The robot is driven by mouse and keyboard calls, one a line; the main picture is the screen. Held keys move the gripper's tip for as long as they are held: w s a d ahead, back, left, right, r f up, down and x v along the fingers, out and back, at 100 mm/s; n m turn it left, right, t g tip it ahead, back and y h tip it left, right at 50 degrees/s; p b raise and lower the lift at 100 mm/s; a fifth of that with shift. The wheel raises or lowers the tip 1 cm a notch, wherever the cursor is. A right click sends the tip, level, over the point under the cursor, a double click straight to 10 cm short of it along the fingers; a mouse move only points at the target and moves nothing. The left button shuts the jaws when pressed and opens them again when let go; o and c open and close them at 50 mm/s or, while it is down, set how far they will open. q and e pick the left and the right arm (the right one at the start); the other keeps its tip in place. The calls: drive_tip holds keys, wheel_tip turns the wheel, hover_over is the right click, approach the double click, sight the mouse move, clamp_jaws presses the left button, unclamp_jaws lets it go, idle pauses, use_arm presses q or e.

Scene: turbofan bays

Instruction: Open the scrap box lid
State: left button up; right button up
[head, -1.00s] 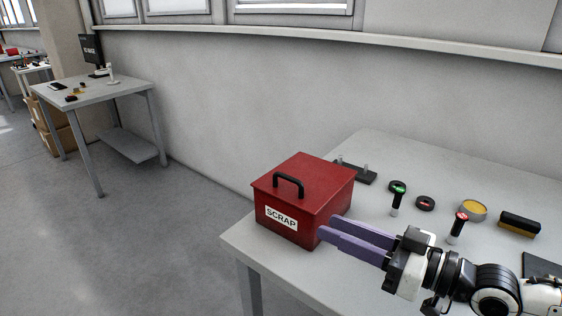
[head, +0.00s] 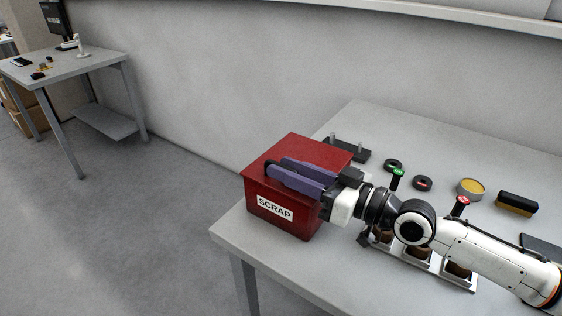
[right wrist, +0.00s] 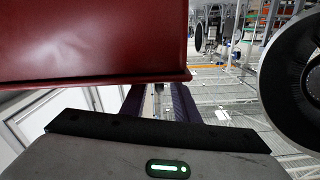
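The red scrap box (head: 302,225) stands at the near left corner of the table, its white SCRAP label facing front. Its red lid (head: 300,143) looks shut. A small part of the black lid handle (head: 267,170) shows at the left; the rest is hidden by the fingers. My right gripper (head: 275,168) has its purple fingers over the lid at the handle. In the right wrist view the fingers (right wrist: 158,103) are parted, with red box surface (right wrist: 90,40) above them. Whether the handle lies between them is hidden. My left gripper is not in view.
The grey table (head: 410,125) holds a black stand (head: 348,150), a black ring (head: 422,183), a yellow-topped round tin (head: 470,188), a black-and-yellow block (head: 517,202) and a metal rack (head: 425,263) under my right arm. A second table (head: 95,65) stands back left.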

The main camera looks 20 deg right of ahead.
drive_tip(key=shift+x, duration=1)
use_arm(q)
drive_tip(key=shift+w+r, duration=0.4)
use_arm(e)
clamp_jaws()
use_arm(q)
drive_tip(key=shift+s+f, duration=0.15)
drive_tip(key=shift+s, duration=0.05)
